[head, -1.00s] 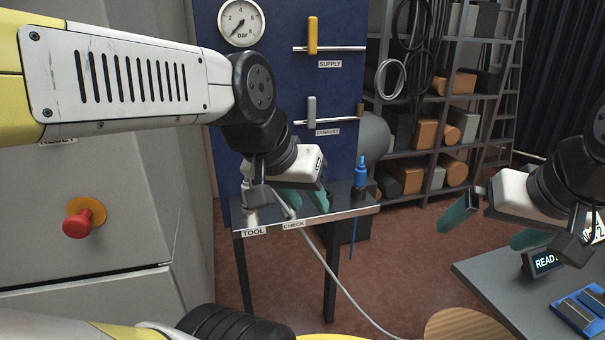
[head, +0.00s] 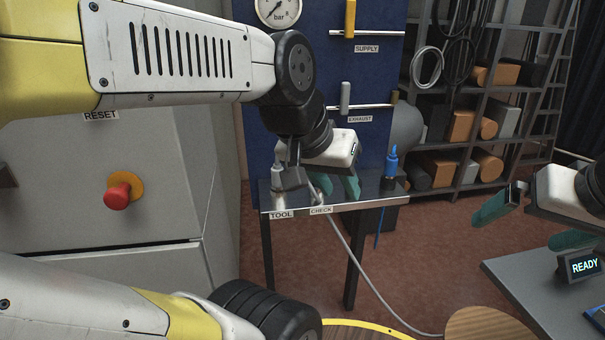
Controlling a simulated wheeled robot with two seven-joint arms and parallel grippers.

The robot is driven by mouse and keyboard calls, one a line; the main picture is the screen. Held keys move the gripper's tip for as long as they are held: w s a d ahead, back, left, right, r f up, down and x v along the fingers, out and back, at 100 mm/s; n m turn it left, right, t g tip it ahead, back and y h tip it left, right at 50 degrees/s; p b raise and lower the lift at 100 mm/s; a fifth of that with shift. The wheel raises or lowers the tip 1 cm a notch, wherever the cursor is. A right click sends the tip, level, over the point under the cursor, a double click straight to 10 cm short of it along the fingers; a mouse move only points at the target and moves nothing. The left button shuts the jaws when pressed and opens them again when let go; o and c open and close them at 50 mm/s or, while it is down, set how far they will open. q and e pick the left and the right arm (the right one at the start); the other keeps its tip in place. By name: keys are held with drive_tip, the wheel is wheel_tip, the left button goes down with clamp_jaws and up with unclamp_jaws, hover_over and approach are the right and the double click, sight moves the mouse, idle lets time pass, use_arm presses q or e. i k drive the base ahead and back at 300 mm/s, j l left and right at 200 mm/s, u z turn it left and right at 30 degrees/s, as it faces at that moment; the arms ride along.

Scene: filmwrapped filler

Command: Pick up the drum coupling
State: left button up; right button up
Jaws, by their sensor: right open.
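No part is labelled as the drum coupling, and I cannot tell for sure which fitting it is. On the narrow metal table (head: 350,205), a grey fitting (head: 278,176) stands at the left end, partly behind my wrist. A blue fitting (head: 391,166) stands upright at the right end, with a blue hose below. A grey hose (head: 352,252) runs from the table's front edge to the floor; its upper end is near my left gripper. My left gripper (head: 337,187) points down over the table, its teal fingers apart. My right gripper (head: 530,223) is open and empty at the far right.
A grey bench (head: 515,285) with a READY display (head: 583,266) is at the lower right. A round wooden top (head: 490,326) is at the bottom. A grey cabinet with a red button (head: 118,196) is at the left. A blue panel and loaded shelves stand behind.

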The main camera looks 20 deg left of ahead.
sight(276, 184)
drive_tip(key=u, duration=0.4)
drive_tip(key=i+j+u, duration=0.1)
drive_tip(key=u, duration=0.35)
drive_tip(key=i+u, duration=0.1)
drive_tip(key=u, duration=0.7)
drive_tip(key=i, duration=0.05)
